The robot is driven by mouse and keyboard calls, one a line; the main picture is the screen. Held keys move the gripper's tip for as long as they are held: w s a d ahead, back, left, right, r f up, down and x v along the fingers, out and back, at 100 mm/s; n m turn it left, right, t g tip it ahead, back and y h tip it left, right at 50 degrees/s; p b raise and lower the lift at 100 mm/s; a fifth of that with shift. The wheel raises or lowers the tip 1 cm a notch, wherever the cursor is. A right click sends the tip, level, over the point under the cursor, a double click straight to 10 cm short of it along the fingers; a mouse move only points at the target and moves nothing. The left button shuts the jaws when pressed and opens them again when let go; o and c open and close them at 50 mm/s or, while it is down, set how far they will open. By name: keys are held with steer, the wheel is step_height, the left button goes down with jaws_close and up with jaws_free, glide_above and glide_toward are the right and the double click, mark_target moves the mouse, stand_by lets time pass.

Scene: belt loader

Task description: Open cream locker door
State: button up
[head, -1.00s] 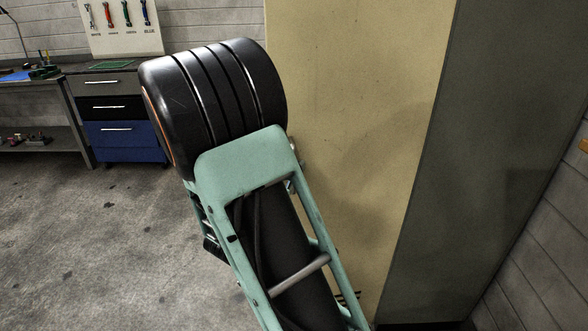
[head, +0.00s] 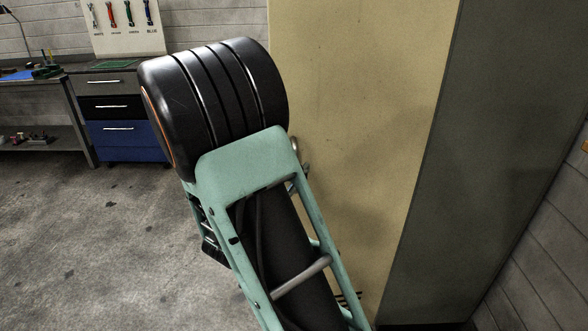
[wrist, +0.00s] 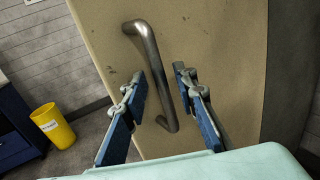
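The cream locker door (head: 350,120) stands in front of my arm and looks closed in the head view. It fills most of the wrist view (wrist: 225,50). Its handle (wrist: 152,52) is a grey metal bar, nearly upright and slightly tilted. My gripper (wrist: 160,83) is open, with blue-padded fingers on either side of the handle's lower half. I see no clear contact, and the depth between fingertips and handle is hard to judge. In the head view my own arm hides the gripper and most of the handle area.
The locker's grey side (head: 480,150) runs towards a block wall on the right. A workbench (head: 35,80) and a drawer unit with a blue drawer (head: 125,143) stand back left. A yellow bin (wrist: 53,125) stands on the floor. The floor at left is clear.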

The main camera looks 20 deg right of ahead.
steer(key=v, duration=1.1)
steer(key=shift+a, duration=0.25)
steer(key=shift+s+r, duration=0.1)
steer(key=shift+s, duration=0.05)
